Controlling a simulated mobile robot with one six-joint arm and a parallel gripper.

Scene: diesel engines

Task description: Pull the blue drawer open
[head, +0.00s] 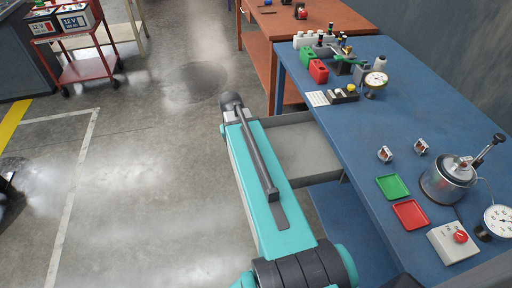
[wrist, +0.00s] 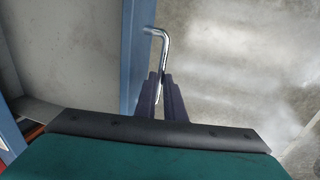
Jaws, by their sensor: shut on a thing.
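The blue drawer stands pulled out from under the blue workbench (head: 360,130). Its grey, empty-looking inside (head: 300,147) shows in the head view, and its blue front (wrist: 134,60) shows edge-on in the wrist view. A bent silver handle (wrist: 162,40) sticks out from that front. My gripper (wrist: 161,80) is shut on the handle, its dark fingers on either side of the bar. In the head view my teal arm hides the drawer front, the handle and the gripper.
On the workbench are a green tray (head: 392,187), a red tray (head: 410,214), a metal pot (head: 447,180) and a gauge (head: 375,82). An orange bench (head: 315,20) stands behind. A red cart (head: 85,65) stands far left.

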